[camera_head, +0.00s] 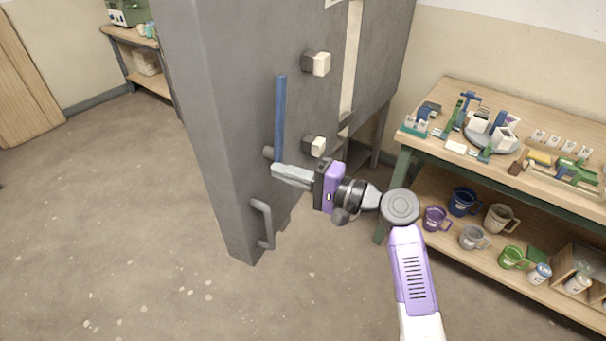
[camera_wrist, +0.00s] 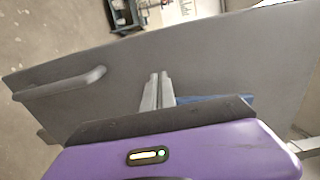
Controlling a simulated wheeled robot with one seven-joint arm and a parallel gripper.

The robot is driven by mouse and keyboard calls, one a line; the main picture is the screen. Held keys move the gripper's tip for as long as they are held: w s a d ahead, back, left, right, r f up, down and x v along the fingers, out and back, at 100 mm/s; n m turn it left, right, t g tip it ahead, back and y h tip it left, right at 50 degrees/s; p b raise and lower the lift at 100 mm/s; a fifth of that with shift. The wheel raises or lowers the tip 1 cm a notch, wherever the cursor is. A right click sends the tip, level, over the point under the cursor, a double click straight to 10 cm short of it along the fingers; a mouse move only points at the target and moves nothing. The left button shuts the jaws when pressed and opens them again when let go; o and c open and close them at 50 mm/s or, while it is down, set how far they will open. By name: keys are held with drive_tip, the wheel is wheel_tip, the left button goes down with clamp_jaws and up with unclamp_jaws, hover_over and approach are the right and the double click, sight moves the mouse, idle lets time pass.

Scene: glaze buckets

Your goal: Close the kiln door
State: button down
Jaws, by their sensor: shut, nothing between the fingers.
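The grey kiln door (camera_head: 215,120) stands upright in the head view, with a blue vertical bar (camera_head: 280,115) and a grey loop handle (camera_head: 264,222) low on it. It appears open, since a cream strip (camera_head: 351,55) shows behind it at the right. My gripper (camera_head: 276,169) is shut and empty at the lower end of the blue bar, above the handle. In the wrist view, the shut fingers (camera_wrist: 157,80) lie against or just before the grey panel (camera_wrist: 200,60). The handle (camera_wrist: 60,83) is to their left and the blue bar (camera_wrist: 215,99) to their right. Contact cannot be told.
Two pale blocks (camera_head: 316,63) (camera_head: 314,146) stick out beside the bar. A wooden shelf table (camera_head: 455,88) with mugs and tools stands close at the right. Another bench (camera_head: 118,32) is at the far left back. The floor (camera_head: 110,220) at the left is clear.

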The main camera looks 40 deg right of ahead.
sight(250, 161)
drive_tip(key=p+x, duration=0.1)
drive_tip(key=x, duration=0.4)
drive_tip(key=shift+w+a, duration=0.2)
drive_tip(key=shift+w, duration=0.1)
